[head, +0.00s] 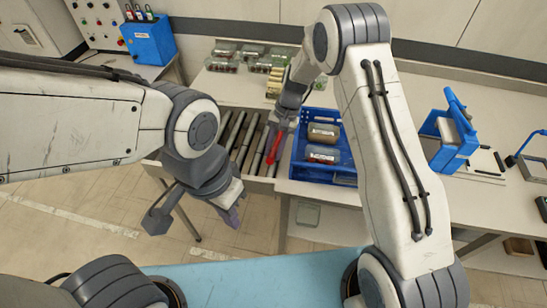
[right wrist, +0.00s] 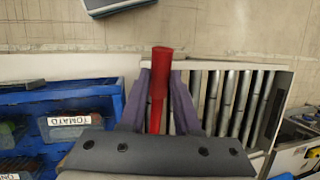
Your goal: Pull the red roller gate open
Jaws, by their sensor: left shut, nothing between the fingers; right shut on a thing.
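The red roller gate shows as a narrow red bar (head: 272,150) at the right end of the steel roller conveyor (head: 236,141), beside the blue crate (head: 296,164). My right gripper (head: 281,122) reaches down over it from behind. In the right wrist view the red bar (right wrist: 160,62) stands between the purple fingers, and the right gripper (right wrist: 157,88) is shut on it. The rest of the gate is hidden by the gripper. My left gripper (head: 232,214) is shut and empty, in front of the conveyor and over the floor, apart from the gate.
More packed goods (head: 222,56) stand at the back. A blue stand (head: 448,130) is on the right bench, and a blue box (head: 150,40) at the back left. Floor shows in front of the conveyor.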

